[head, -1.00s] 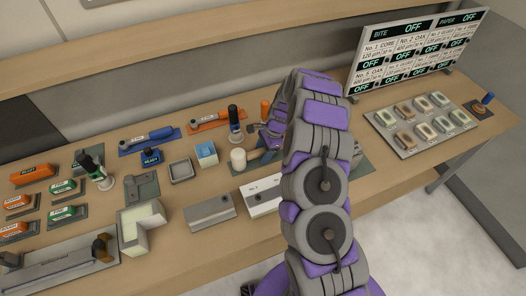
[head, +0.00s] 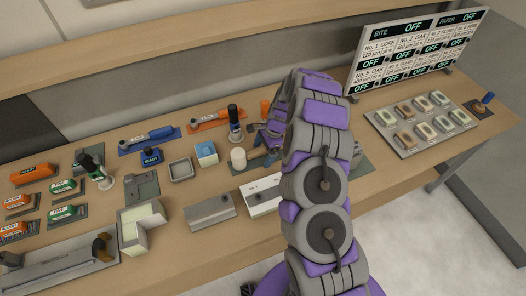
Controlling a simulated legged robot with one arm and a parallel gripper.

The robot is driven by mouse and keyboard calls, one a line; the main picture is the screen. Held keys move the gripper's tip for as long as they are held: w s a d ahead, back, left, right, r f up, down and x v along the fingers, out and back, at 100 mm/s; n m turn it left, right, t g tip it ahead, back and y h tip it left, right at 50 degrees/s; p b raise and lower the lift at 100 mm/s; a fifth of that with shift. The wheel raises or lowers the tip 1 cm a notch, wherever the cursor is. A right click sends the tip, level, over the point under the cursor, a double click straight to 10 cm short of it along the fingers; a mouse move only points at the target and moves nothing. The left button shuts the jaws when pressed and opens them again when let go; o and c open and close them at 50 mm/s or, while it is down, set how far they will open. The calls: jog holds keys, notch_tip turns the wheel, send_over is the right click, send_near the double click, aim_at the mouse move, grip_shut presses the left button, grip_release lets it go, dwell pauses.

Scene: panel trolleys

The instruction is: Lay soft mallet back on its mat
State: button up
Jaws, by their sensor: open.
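The soft mallet (head: 238,159) shows as a pale cylindrical head with a short piece of wooden handle to its right. It lies at the back middle of the bench on a grey-green mat (head: 362,165), whose right end shows beyond my arm. My gripper (head: 269,148) is open at the handle, just right of the head. My arm hides the rest of the handle and most of the mat. I cannot tell whether the fingers still touch the handle.
A blue-topped box (head: 206,153), a grey tray (head: 181,169) and a dark-handled tool (head: 235,121) stand close to the mallet. A status board (head: 418,52) and a sample plate (head: 422,122) are at right.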

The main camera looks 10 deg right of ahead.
jog(key=shift+r, duration=0.1)
jog(key=shift+p+v, duration=2.45)
jog(key=shift+v, duration=2)
jog(key=shift+a+r, duration=0.1)
jog(key=shift+r, duration=0.05)
jog(key=s+a+r+n+b, duration=0.1)
jog(key=s+a+r+n, duration=0.2)
jog(key=s+r, duration=0.3)
jog(key=s+a+r+n+h+b, duration=0.1)
jog(key=s+a+r+n, duration=0.15)
jog(key=s+r, duration=0.3)
jog(key=s+a+r+n+b, duration=0.1)
jog(key=s+a+r+n, duration=0.1)
jog(key=s+r+n, duration=0.3)
jog(key=s+d+r+n+h+b, duration=0.1)
jog(key=s+n, duration=0.1)
jog(key=s, duration=0.6)
jog(key=s+d+r+n+h+b, duration=0.1)
jog(key=s, duration=0.8)
jog(key=s+d+r+n+g+h+b, duration=0.1)
jog(key=s+d+r+n, duration=0.1)
jog(key=s, duration=0.7)
jog(key=shift+s+n, duration=0.2)
jog(key=shift+n, duration=0.15)
